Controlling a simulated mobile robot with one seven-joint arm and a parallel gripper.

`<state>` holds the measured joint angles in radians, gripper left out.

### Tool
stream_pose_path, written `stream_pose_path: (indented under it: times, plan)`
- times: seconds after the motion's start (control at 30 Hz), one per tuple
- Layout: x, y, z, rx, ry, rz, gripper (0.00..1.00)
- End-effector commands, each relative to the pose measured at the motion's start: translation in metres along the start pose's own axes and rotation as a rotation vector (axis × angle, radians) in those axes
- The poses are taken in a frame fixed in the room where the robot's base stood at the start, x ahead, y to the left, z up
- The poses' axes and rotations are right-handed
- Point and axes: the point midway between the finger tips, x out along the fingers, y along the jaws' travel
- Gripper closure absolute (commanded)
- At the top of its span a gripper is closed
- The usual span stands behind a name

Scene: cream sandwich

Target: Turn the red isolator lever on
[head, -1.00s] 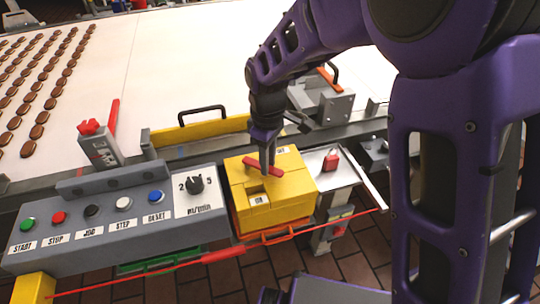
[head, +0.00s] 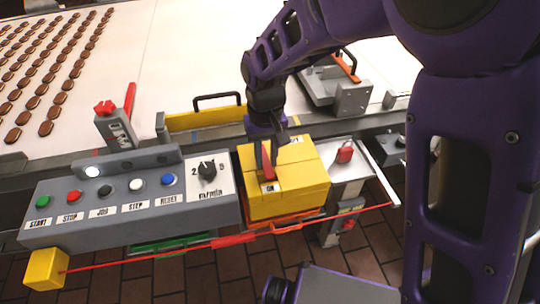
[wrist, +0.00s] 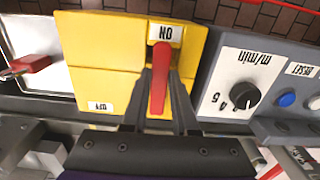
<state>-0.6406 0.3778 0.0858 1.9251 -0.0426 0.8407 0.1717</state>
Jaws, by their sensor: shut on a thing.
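The yellow isolator box (head: 300,190) stands right of the grey control panel. Its red lever (head: 267,160) lies in line with the ON label (head: 269,187) at the box's front. In the wrist view the lever (wrist: 160,80) runs straight up to the ON label (wrist: 166,33), its tip touching or just over the label's edge. The OFF label (wrist: 100,107) is at the lower left there, away from the lever. My gripper (wrist: 160,100) is shut on the red lever, one finger on each side. In the head view my gripper (head: 266,150) comes down from above and partly hides the lever.
The control panel (head: 130,205) with buttons and a speed knob (head: 207,170) is close on the left. A lamp (head: 92,171) on its raised bar glows white. A red padlock (head: 344,153) sits on the right. A red cord (head: 180,252) runs along the front.

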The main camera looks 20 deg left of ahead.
Motion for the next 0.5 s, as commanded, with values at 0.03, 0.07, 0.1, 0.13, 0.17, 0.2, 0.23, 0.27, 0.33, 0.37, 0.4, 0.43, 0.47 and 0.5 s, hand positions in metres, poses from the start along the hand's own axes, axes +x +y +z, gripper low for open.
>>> stream_pose_path:
  times: [0.03, 0.07, 0.1, 0.13, 0.17, 0.2, 0.23, 0.27, 0.33, 0.37, 0.4, 0.43, 0.47, 0.5]
  plan:
    - [-0.0009, -0.0015, -0.0006, 0.01, 0.002, -0.001, 1.0]
    - [-0.0009, -0.0018, -0.0006, 0.017, 0.002, -0.001, 1.0]
    - [-0.0009, -0.0022, -0.0007, 0.025, 0.002, -0.001, 1.0]
    - [-0.0009, -0.0024, -0.0007, 0.029, 0.002, -0.001, 1.0]
    - [-0.0009, -0.0026, -0.0007, 0.033, 0.002, -0.001, 1.0]
    - [-0.001, -0.0028, -0.0008, 0.037, 0.002, -0.001, 1.0]
    - [-0.001, -0.0029, -0.0008, 0.039, 0.002, -0.001, 1.0]
    - [-0.001, -0.003, -0.0008, 0.041, 0.002, -0.001, 1.0]
    - [-0.001, -0.0032, -0.0008, 0.044, 0.002, -0.001, 1.0]
    - [-0.001, -0.0032, -0.0008, 0.044, 0.002, -0.001, 1.0]
    - [-0.001, -0.0032, -0.0009, 0.045, 0.002, -0.002, 1.0]
    - [-0.001, -0.0033, -0.0009, 0.045, 0.002, -0.002, 1.0]
    - [-0.001, -0.0032, -0.0009, 0.045, 0.002, -0.002, 1.0]
    - [-0.001, -0.0033, -0.0009, 0.045, 0.002, -0.002, 1.0]
